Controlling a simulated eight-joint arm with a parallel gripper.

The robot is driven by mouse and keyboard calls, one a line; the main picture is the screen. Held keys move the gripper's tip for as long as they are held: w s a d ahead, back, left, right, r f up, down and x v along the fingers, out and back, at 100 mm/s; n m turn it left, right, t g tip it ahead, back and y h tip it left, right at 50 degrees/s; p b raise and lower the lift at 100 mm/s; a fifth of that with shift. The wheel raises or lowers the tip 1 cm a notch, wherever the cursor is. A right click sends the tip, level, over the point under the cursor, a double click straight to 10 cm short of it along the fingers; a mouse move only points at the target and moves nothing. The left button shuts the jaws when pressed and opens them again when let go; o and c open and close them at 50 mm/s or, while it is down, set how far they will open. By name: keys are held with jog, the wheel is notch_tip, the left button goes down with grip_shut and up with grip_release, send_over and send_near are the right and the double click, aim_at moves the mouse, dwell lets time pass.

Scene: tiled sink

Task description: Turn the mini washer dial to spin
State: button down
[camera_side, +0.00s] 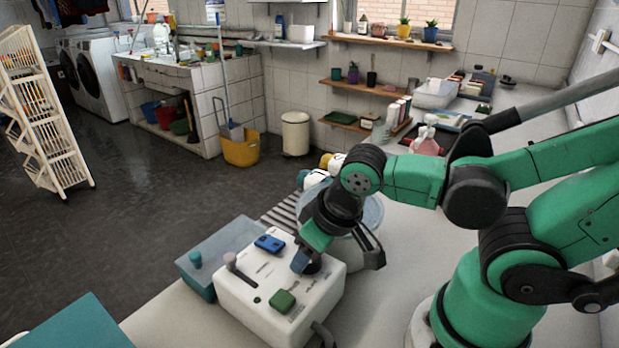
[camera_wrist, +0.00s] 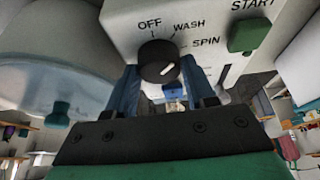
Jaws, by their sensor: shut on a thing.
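The mini washer is a white box (camera_side: 262,312) at the lower middle of the side view; its panel (camera_wrist: 205,15) fills the top of the wrist view. The black dial (camera_wrist: 158,61) has OFF, WASH and SPIN printed around it. Its white mark (camera_wrist: 168,69) is on the lower right part of the face, below the SPIN label; exactly which setting it points to is unclear. My gripper (camera_side: 305,262) reaches down to the panel. Its blue fingers, also in the wrist view (camera_wrist: 164,88), are shut on the dial, one on each side. In the side view they partly hide the dial.
A green START button (camera_wrist: 249,34) is beside the dial; it also shows in the side view (camera_side: 282,301). A blue switch (camera_side: 269,243) and a grey lever (camera_side: 238,266) share the panel. A clear tub (camera_side: 372,216) stands close behind my gripper.

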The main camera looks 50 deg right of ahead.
jog(key=m+h, duration=0.1)
jog(key=m, duration=0.2)
jog(key=m+h, duration=0.1)
jog(key=m, duration=0.2)
jog(key=shift+a+m+g+h, duration=0.15)
jog(key=shift+m+g+h, duration=0.15)
jog(key=shift+m+g, duration=0.1)
dwell(0.4)
jog(key=shift+c, duration=1.5)
grip_release()
jog(key=shift+v, duration=2.8)
